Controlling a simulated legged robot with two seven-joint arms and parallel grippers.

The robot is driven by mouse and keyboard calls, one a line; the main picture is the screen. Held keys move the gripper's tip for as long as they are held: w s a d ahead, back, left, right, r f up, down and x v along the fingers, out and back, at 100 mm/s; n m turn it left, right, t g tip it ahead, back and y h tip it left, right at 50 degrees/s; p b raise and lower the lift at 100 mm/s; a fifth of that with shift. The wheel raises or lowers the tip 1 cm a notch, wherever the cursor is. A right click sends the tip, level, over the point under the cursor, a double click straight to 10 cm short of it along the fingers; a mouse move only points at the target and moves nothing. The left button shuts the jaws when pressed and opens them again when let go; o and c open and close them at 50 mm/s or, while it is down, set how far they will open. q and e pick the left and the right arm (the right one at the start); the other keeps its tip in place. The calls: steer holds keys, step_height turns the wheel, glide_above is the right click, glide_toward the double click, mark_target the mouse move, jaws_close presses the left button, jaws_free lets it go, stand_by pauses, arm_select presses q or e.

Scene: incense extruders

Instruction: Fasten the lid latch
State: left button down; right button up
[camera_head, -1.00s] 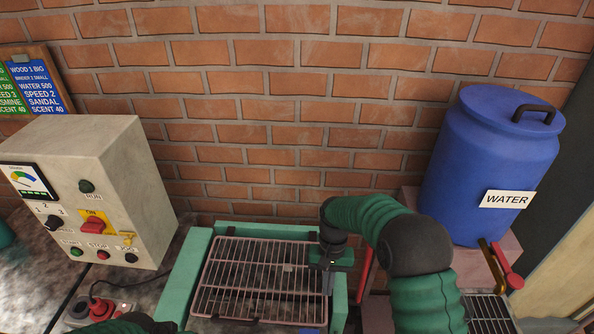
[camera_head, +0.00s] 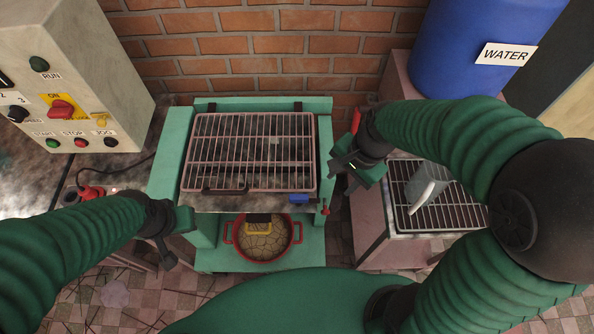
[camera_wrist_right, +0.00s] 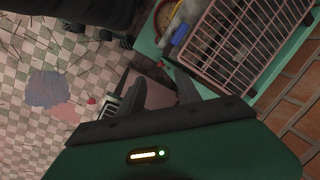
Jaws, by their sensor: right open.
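The lid (camera_head: 250,150) is a wire grille in a pink frame, lying flat on top of the green machine; it also shows in the right wrist view (camera_wrist_right: 245,45). A blue piece (camera_head: 299,198), which looks like the latch, sits at its front right corner and shows in the wrist view (camera_wrist_right: 180,34). I cannot tell whether it is fastened. My right gripper (camera_head: 345,165) is open, right of the lid and apart from it; its fingers (camera_wrist_right: 155,92) hold nothing visible. My left gripper (camera_head: 172,245) is left of the machine's front; its jaws are unclear.
A red pot (camera_head: 264,238) stands under the lid on the machine's lower shelf. A rack with a metal scoop (camera_head: 425,185) is at the right, below the blue water barrel (camera_head: 490,40). A control box (camera_head: 75,75) stands at the left.

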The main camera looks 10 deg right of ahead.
steer(key=w+a+r+m+y+b, duration=0.1)
steer(key=w+a+m+y+b, duration=0.15)
steer(key=m, duration=0.65)
steer(key=b, duration=0.2)
glide_toward(299, 196)
steer(key=x, duration=0.9)
arm_select(q)
steer(key=s+x, duration=0.1)
steer(key=x, duration=0.4)
steer(key=shift+f, duration=0.55)
steer(key=shift+s, duration=0.1)
arm_select(e)
steer(key=shift+c, duration=0.3)
jaws_close()
